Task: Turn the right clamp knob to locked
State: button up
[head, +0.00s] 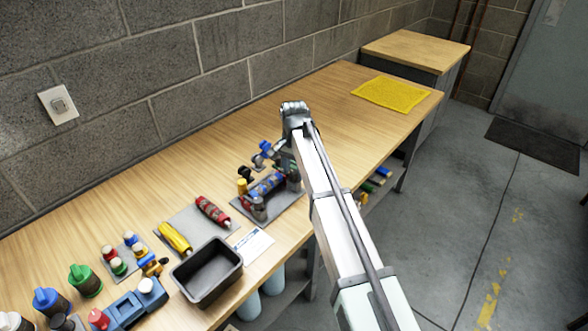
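A clamp fixture stands on a grey plate (284,204) on the workbench. A blue cylinder with red marks (267,185) lies in it, between a dark clamp at the left end (258,207) and another dark clamp at the right end (293,183). My gripper (289,168) points down over the right end of the fixture, close to the right clamp. My arm and wrist cover part of that area. The right knob is too small and hidden to read its setting. I cannot tell whether the fingers are open or touch the knob.
A grey mat with a red roll (212,210) and a yellow roll (174,237), a black bin (207,270) and a white card (254,244) lie left of the fixture. Several bottles stand farther left. A yellow mat (391,93) lies at the far end; the bench before it is clear.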

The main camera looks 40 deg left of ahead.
aim_at(294, 171)
jog(key=shift+o, duration=0.7)
notch_tip(294, 171, up, 14)
jog(key=shift+f, duration=0.15)
dwell(0.5)
